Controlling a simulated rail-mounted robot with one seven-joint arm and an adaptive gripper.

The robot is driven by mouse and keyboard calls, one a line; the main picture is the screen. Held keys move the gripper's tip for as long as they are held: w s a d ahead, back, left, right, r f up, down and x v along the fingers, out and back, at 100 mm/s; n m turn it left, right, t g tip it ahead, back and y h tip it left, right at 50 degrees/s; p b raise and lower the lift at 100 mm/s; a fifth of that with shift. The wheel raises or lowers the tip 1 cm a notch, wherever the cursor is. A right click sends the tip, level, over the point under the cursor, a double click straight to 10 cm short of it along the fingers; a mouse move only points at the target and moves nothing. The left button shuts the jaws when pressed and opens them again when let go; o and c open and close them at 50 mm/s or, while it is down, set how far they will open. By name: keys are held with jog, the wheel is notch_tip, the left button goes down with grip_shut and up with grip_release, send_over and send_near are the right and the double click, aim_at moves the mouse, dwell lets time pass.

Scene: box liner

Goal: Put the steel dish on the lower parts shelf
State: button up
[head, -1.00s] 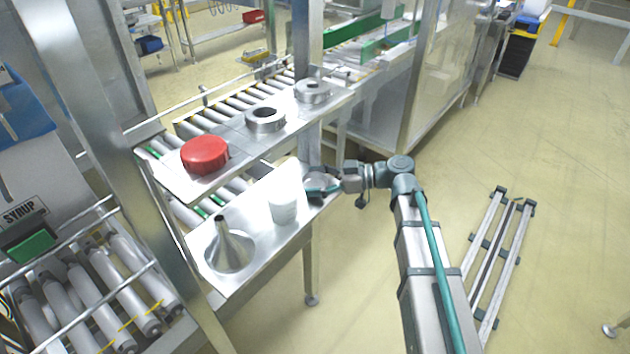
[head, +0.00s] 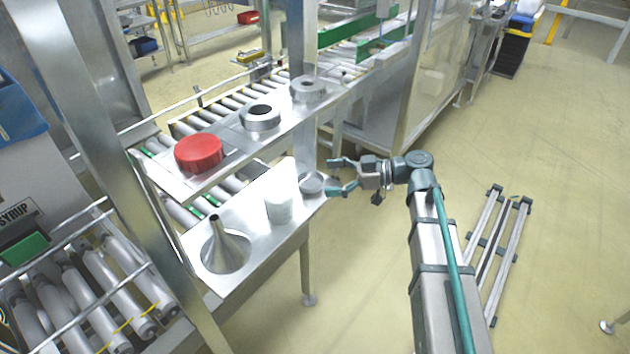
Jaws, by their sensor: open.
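The steel dish (head: 311,184) is a small shallow round dish. It sits at the right end of the lower parts shelf (head: 246,262), beside the post. My gripper (head: 337,176) is open just to the right of the dish, with its two fingers spread and nothing between them. The near finger's tip is close to the dish's right edge; I cannot tell whether they touch.
A white cup (head: 279,206) and a steel funnel (head: 228,246) stand on the lower shelf, left of the dish. The upper shelf holds a red lid (head: 199,153) and two steel rings (head: 261,117).

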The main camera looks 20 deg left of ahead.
jog(key=v, duration=0.7)
jog(key=s+d+f+m+h, duration=0.2)
jog(key=s+d+f+m, duration=0.15)
jog(key=f, duration=0.85)
jog(key=s+d+f+m+h, duration=0.2)
jog(key=s+f+m, duration=0.2)
jog(key=f, duration=0.7)
jog(key=s+d+f+m+h, duration=0.2)
jog(key=s+f+m+h, duration=0.15)
jog(key=f, duration=0.85)
jog(key=s+d+f+m+g+h, duration=0.1)
jog(key=s+d+f+m+h, duration=0.1)
jog(key=s+d+f, duration=0.3)
jog(key=s+d+f+m+g+h, duration=0.1)
jog(key=s+d+f+m+h, duration=0.2)
jog(key=s, duration=1.1)
jog(key=s+d+f+m+g+h, duration=0.1)
jog(key=s+d+f+m+h, duration=0.2)
jog(key=s+d+f, duration=0.6)
notch_tip(320, 180, down, 3)
jog(key=shift+s+d+f+m+g+b, duration=0.2)
jog(key=shift+s+m+g+b, duration=0.25)
jog(key=shift+s+m, duration=0.2)
notch_tip(320, 180, up, 4)
jog(key=p, duration=0.3)
jog(key=shift+f+p, duration=0.1)
jog(key=shift+p, duration=0.3)
